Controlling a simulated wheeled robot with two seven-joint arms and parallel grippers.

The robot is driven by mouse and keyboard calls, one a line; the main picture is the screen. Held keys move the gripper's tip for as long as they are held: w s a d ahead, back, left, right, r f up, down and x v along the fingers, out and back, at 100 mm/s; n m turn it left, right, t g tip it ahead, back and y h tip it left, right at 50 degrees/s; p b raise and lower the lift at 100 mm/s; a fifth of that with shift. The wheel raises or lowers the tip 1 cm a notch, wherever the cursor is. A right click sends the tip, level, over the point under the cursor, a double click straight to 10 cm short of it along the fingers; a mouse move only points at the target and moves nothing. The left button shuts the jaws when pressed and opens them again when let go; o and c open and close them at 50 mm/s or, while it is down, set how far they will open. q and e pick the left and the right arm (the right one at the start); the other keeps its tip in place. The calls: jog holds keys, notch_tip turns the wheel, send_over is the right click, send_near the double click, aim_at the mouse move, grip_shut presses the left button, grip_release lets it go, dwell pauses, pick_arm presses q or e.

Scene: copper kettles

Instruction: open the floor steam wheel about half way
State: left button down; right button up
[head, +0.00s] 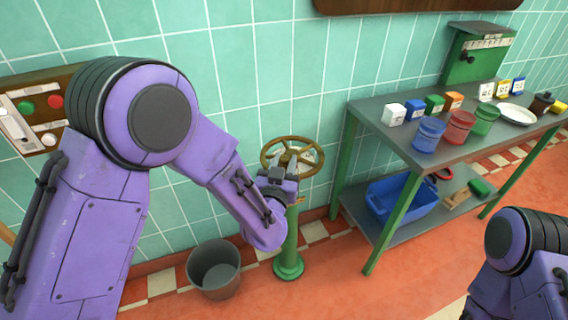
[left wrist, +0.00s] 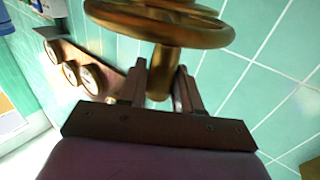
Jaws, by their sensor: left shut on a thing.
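The floor steam wheel (head: 264,157) is a brass handwheel on top of a green floor pedestal (head: 290,240), near the tiled wall. My left gripper (head: 288,163) reaches it from the front, with its two grey fingers up at the wheel. In the left wrist view the brass wheel (left wrist: 200,38) fills the top, and a brass part below the rim sits between the fingers. The left gripper is shut on the wheel; the exact contact is partly hidden. My right gripper is out of view; only part of that arm shows at lower right.
A grey bucket (head: 214,268) stands on the floor left of the pedestal. A green-legged table (head: 385,170) with coloured tins and boxes is to the right, a blue crate (head: 402,200) on its lower shelf. A button panel (head: 35,115) is on the left wall.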

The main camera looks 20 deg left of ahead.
pick_arm(q)
jog(key=shift+w+d+r, duration=0.1)
jog(key=shift+d+r, duration=0.05)
jog(key=shift+d, duration=0.05)
jog(key=c, duration=1.1)
grip_release()
jog(key=shift+o, duration=0.9)
jog(key=shift+w+d, duration=0.1)
jog(key=s, duration=1)
jog(key=shift+s+d, duration=0.15)
jog(key=shift+s, duration=0.1)
